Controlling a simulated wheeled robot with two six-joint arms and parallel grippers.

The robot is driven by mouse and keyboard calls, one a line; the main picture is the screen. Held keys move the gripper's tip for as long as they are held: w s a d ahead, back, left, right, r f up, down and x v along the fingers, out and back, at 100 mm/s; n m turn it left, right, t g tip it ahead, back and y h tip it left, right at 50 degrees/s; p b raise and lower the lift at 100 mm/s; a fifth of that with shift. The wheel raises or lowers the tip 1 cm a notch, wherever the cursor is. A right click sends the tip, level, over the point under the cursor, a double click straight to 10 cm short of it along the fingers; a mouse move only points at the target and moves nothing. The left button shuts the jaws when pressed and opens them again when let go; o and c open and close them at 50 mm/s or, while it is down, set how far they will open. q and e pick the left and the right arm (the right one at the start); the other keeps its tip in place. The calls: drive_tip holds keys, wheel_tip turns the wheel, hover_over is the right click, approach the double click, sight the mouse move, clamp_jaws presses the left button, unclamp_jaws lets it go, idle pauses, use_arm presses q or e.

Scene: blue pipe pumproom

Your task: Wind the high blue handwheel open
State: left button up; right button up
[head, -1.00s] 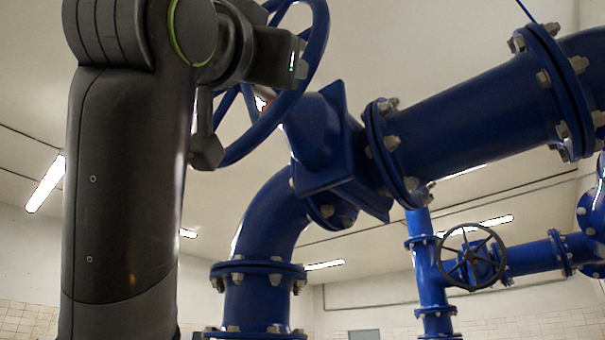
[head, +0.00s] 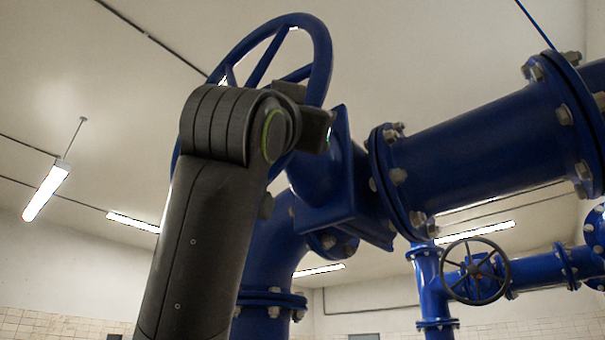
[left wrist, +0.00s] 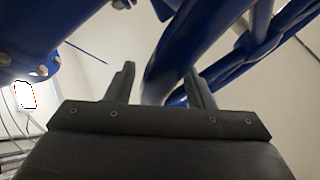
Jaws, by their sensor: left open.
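The high blue handwheel (head: 320,60) stands at the upper middle of the head view, tilted, beside a blue valve body (head: 315,180). My left arm crosses in front of its lower part and hides much of the hub and lower rim. In the left wrist view, my left gripper (left wrist: 163,82) is open, its two fingers apart. The blue rim (left wrist: 185,50) runs up between and beyond the fingers; I cannot tell whether they touch it. In the head view my arm hides most of the fingers. My right gripper is not in view.
A thick blue flanged pipe (head: 480,145) runs right from the valve. A smaller dark handwheel (head: 475,271) sits on lower blue pipework at the right. Ceiling lamps (head: 45,192) hang at the left, where there is free room.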

sight(314, 89)
use_arm(q)
drive_tip(key=shift+c, duration=0.5)
clamp_jaws()
drive_tip(key=shift+r, duration=0.15)
drive_tip(key=r+n+y, duration=0.1)
drive_tip(key=s+d+r+n+y, duration=0.1)
drive_tip(key=n, duration=0.1)
drive_tip(key=d+r+n+y, duration=0.1)
drive_tip(key=y, duration=0.1)
drive_tip(key=shift+s+r+n, duration=0.2)
drive_tip(key=shift+r+n, duration=0.1)
drive_tip(key=shift+r, duration=0.1)
drive_tip(key=shift+s+d+r+n+g+y, duration=0.15)
drive_tip(key=shift+r+n+y, duration=0.4)
drive_tip(key=shift+r+n, duration=0.2)
drive_tip(key=shift+s+d+r+n+g+y, duration=0.15)
drive_tip(key=shift+r+n+g+y, duration=0.05)
drive_tip(key=shift+r+n+y, duration=0.45)
drive_tip(key=shift+s+d+r+n+g+y, duration=0.15)
drive_tip(key=shift+r+n+y, duration=0.35)
drive_tip(key=shift+r+n, duration=0.25)
drive_tip(key=shift+r+n+y, duration=0.35)
drive_tip(key=shift+r+y, duration=0.05)
drive_tip(key=shift+r, duration=0.05)
drive_tip(key=shift+w+d, duration=0.1)
drive_tip(key=shift+g, duration=0.3)
